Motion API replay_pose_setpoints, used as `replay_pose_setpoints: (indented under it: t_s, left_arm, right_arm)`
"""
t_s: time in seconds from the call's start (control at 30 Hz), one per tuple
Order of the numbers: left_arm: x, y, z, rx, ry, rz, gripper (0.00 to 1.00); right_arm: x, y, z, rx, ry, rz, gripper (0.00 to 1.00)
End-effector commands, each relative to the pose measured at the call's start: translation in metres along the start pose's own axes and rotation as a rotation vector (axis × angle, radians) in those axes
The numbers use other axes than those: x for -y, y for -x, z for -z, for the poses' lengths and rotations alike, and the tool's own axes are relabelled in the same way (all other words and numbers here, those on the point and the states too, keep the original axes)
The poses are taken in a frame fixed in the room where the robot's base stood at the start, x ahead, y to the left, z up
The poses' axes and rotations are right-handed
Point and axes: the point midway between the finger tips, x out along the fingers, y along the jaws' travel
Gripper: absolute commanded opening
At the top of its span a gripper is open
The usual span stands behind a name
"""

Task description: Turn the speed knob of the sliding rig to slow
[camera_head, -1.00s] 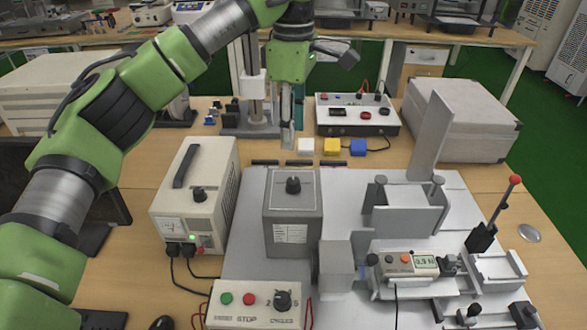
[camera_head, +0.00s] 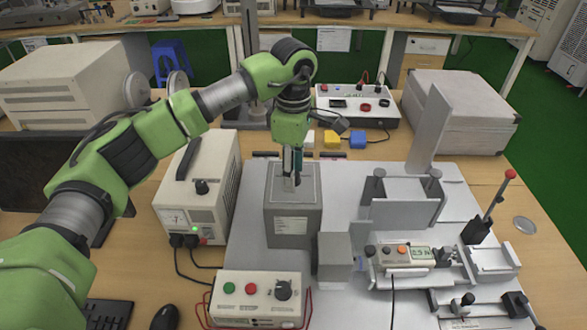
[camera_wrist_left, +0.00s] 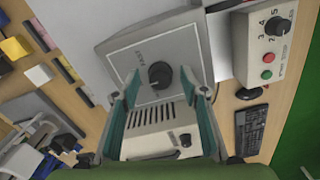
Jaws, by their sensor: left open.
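The sliding rig stands on a pale plate (camera_head: 345,178), with a grey box (camera_head: 293,222) at its left part. A black speed knob (camera_wrist_left: 160,75) sits on the top face of this box in the left wrist view, under a "FAST" marking. My left gripper (camera_head: 292,178) points down just over the box top, and in the head view it covers the knob. In the left wrist view its two teal fingers (camera_wrist_left: 160,105) are apart, with the knob between and beyond the tips; contact cannot be told. My right gripper is not in view.
A cream power supply (camera_head: 195,190) stands close left of the box. A control box (camera_head: 257,298) with a cycles dial is in front. A force gauge (camera_head: 405,255) and a red-tipped lever (camera_head: 495,205) are at the right. Coloured blocks (camera_head: 333,139) lie behind.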

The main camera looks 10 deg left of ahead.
Motion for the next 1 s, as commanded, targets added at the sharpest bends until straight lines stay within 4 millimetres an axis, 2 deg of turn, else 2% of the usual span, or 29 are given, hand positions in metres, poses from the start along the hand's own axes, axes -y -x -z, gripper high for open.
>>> replay_pose_setpoints:
  t_s: [0.07,0.1,0.23,0.67,1.0]
  left_arm:
    - [0.0,0.0,0.0,0.0,0.0,0.0,0.4]
    - [0.0,0.0,0.0,0.0,0.0,0.0,0.35]
    - [0.0,0.0,0.0,0.0,0.0,0.0,0.01]
    - [0.0,-0.001,0.0,0.0,0.054,0.0,0.02]
    - [0.0,-0.002,0.0,0.001,0.298,-0.001,0.02]
  right_arm:
    - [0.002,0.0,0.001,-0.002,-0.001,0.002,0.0]
    - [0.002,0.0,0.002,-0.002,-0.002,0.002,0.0]
    - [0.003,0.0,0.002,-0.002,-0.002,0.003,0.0]
    - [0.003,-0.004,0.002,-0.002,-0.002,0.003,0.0]
    - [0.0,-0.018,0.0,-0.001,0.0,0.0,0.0]
